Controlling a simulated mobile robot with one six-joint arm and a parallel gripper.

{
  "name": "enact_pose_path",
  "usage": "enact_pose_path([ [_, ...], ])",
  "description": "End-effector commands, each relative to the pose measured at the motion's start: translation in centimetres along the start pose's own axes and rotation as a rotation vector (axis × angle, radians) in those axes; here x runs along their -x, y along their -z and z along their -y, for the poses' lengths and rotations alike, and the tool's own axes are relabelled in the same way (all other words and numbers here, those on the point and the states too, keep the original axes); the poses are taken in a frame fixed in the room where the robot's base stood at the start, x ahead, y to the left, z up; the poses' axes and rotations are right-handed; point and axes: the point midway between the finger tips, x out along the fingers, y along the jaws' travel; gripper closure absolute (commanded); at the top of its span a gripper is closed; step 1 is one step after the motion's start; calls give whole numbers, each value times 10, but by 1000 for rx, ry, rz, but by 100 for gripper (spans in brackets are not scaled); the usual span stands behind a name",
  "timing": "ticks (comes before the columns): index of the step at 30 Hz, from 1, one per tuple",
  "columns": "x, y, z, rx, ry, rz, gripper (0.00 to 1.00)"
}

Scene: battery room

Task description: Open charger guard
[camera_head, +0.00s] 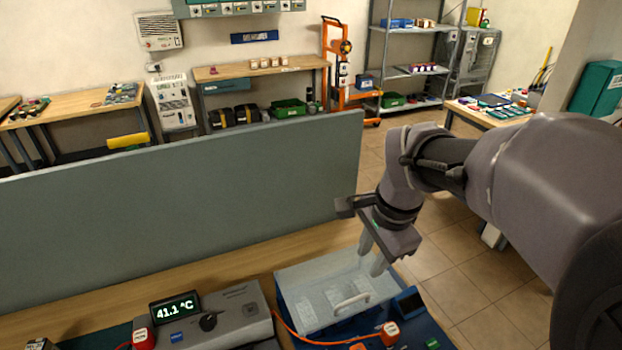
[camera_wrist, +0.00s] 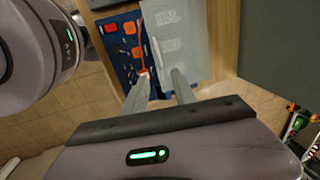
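The charger guard (camera_head: 318,287) is a pale, see-through cover on a blue charger box at the front edge of the bench. It seems to lie down over the box. Its white bar handle (camera_head: 352,303) is on the side towards me. In the wrist view the guard (camera_wrist: 182,38) is a pale panel with the thin handle (camera_wrist: 155,52) along its left side. My gripper (camera_head: 371,257) is above the guard's far right part, pointing down, and looks apart from it. The wrist view shows my gripper (camera_wrist: 160,82) with its two fingers apart and nothing between them.
A grey unit with a display reading 41.1 °C (camera_head: 176,307) stands left of the charger. A tall grey-green panel (camera_head: 180,185) stands behind the bench. Tiled floor lies open to the right.

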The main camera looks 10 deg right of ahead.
Motion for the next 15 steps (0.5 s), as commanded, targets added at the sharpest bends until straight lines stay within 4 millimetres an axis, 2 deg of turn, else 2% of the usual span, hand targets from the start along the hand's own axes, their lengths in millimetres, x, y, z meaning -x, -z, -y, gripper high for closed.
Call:
enact_pose_path([
  [9,-95,-1,-4,3,-4,2,67],
  [15,-147,-1,-3,3,-3,2,67],
])
